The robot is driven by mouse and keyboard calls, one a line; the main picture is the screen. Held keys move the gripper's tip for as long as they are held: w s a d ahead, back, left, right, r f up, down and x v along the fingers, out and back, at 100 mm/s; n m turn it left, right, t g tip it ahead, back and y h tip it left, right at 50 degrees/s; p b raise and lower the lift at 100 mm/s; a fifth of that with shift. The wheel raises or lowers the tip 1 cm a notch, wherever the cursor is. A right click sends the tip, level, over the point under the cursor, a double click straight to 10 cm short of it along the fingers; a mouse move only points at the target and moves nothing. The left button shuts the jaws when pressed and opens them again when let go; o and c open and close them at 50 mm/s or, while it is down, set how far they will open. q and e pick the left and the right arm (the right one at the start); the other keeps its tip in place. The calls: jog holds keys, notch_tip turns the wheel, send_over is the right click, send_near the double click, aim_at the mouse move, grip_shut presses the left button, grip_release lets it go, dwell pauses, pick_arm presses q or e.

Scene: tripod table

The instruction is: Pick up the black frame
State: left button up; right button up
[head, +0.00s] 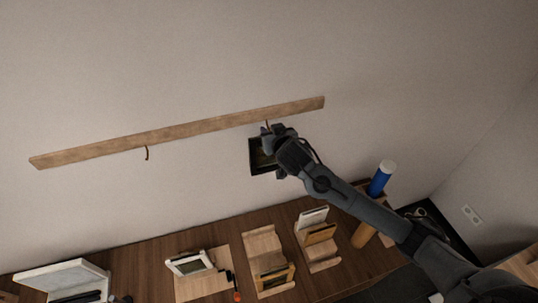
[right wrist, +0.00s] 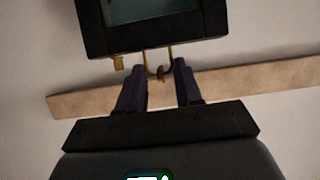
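The black frame (head: 257,158) is at the wall just below the right end of a wooden rail (head: 180,133). My right gripper (head: 268,147) is in front of it and hides its right side. In the right wrist view the frame (right wrist: 150,48) fills the top, with its dark border and greenish picture. A brass hook and wire (right wrist: 158,72) show at its edge, between the fingers of my right gripper (right wrist: 157,66). The fingers are apart, with their tips close to the frame's edge; I cannot tell whether they touch it. My left gripper is not in view.
A second, empty hook (head: 147,153) is on the rail's left part. Below, a wooden table (head: 140,262) holds wooden stands (head: 265,250), a white-framed item (head: 190,262) and a blue cylinder (head: 380,180) with a white top.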

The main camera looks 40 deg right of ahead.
grip_shut()
jog(key=shift+r, duration=0.2)
